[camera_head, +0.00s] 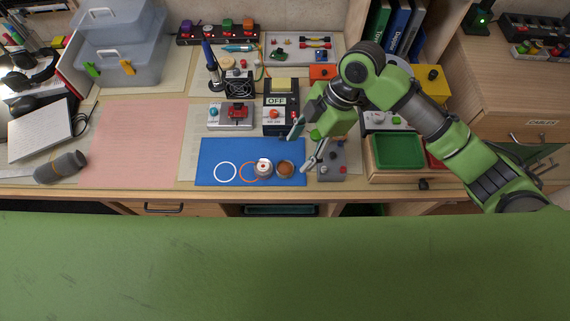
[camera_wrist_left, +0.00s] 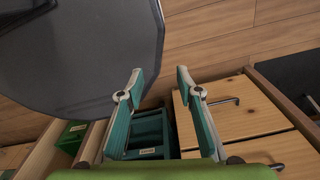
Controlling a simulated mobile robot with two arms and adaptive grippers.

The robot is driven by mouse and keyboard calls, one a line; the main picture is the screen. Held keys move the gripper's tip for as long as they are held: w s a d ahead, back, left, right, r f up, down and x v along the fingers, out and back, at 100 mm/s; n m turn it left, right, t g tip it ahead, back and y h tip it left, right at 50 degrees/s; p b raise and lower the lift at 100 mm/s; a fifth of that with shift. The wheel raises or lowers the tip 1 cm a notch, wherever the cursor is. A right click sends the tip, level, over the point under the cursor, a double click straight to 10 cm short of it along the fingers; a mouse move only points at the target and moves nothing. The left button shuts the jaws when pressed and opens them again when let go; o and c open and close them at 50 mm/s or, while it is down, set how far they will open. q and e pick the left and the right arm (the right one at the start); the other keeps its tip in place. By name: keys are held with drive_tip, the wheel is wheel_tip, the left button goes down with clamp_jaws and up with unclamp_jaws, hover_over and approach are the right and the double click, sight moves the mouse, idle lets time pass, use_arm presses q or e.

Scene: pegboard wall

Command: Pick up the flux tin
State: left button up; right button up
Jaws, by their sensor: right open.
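Two small round tins stand side by side on the blue mat (camera_head: 215,178) in the head view. One is a silver tin with a pale top and red dot (camera_head: 263,168); the other is a brown-topped tin (camera_head: 285,168). I cannot read which one is the flux tin. My right gripper (camera_head: 300,152) is open and empty, its fingers spread just right of the brown-topped tin and apart from it. My left gripper (camera_wrist_left: 160,78) shows only in the left wrist view, open and empty, away from the tins.
White and orange rings mark the mat. A grey box with knobs (camera_head: 331,164) stands close right of the mat, beneath my right gripper. A device marked OFF (camera_head: 280,116) stands behind. A green tray (camera_head: 399,151) is at right. The pink mat (camera_head: 135,145) is mostly clear.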

sight(284, 169)
drive_tip(key=x, duration=0.3)
drive_tip(key=shift+w, duration=0.2)
drive_tip(key=shift+p+x, duration=0.35)
drive_tip(key=shift+x, duration=0.6)
drive_tip(key=x, duration=0.1)
drive_tip(key=p+x, duration=0.1)
drive_tip(key=x, duration=0.1)
drive_tip(key=shift+w+a+f, duration=0.15)
drive_tip(key=shift+w+f, duration=0.15)
drive_tip(key=shift+a+f, duration=0.15)
drive_tip(key=shift+f, duration=0.15)
drive_tip(key=shift+s+f, duration=0.1)
drive_tip(key=c, duration=1.2)
use_arm(q)
drive_tip(key=shift+w+r, duration=0.35)
drive_tip(key=shift+r, duration=0.5)
